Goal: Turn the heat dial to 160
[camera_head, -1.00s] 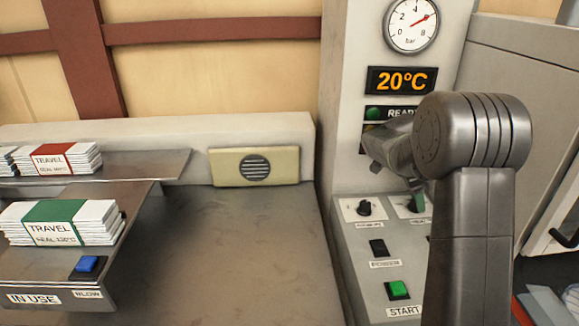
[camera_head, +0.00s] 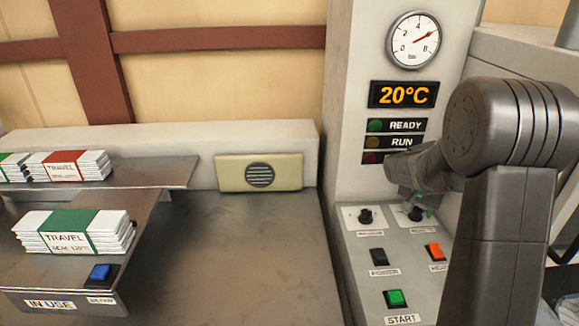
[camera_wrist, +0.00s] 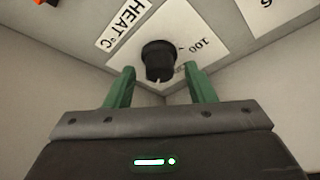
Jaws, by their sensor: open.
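The heat dial is a small black knob (camera_wrist: 158,59) on a white plate marked "HEAT °C" in the wrist view, with "100" printed beside it. In the head view the knob (camera_head: 416,213) sits at the upper right of the sloping panel, partly behind my arm. My gripper (camera_wrist: 160,82) is open, with one green finger to each side of the knob and the tips close to it. I cannot tell whether they touch it. The temperature display (camera_head: 403,94) reads 20°C.
A second black knob (camera_head: 366,216) is left of the heat dial. Below are a black switch (camera_head: 377,256), an orange switch (camera_head: 435,251) and a green START button (camera_head: 396,299). A pressure gauge (camera_head: 414,39) is above. Labelled packs (camera_head: 72,232) lie on the left shelf.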

